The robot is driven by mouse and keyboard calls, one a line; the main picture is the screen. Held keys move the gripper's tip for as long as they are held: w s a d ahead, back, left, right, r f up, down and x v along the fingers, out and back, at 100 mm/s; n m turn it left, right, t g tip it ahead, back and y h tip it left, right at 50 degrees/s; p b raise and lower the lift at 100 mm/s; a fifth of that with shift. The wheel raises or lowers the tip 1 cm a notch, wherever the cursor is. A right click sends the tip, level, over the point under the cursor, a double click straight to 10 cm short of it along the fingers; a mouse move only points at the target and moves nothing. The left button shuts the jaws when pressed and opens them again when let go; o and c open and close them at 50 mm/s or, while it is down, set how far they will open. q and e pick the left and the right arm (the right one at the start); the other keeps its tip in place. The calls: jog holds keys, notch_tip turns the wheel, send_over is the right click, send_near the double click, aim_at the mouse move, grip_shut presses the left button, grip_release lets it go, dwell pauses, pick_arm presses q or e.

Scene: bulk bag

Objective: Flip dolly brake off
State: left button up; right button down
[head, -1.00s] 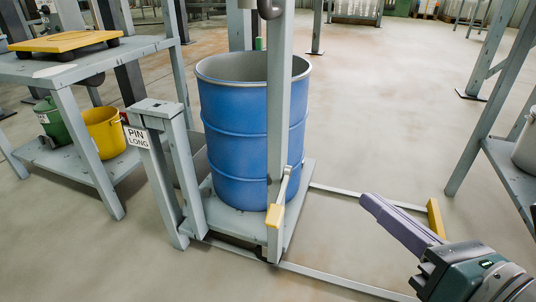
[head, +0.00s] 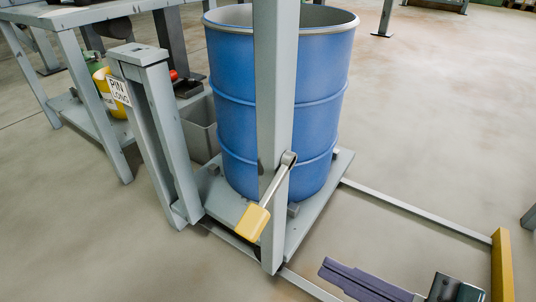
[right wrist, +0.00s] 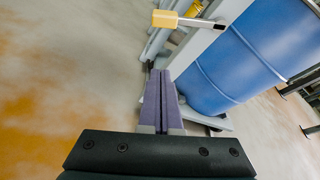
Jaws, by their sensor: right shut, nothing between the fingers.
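A lever with a yellow handle (head: 251,223) is pivoted on the upright grey post (head: 276,120) in front of the blue drum. Its grey arm slants down and left from the pivot in the head view. In the right wrist view, the yellow handle (right wrist: 165,19) is at the top, beyond the fingertips. The grey dolly platform (head: 318,208) carries the drum (head: 230,90). My right gripper (head: 328,268), with purple fingers, is shut and empty, low and right of the handle, apart from it. Its fingers (right wrist: 160,75) lie together in the right wrist view. My left gripper is out of view.
A yellow-ended floor frame (head: 502,265) is at right. Open floor lies beyond.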

aim_at(270, 193)
jog(key=w+a, duration=0.5)
jog(key=a, duration=0.2)
jog(key=shift+w+a+r+b, duration=0.2)
jog(key=shift+r+b, duration=0.15)
jog(key=shift+b, duration=0.05)
jog(key=shift+r, duration=0.1)
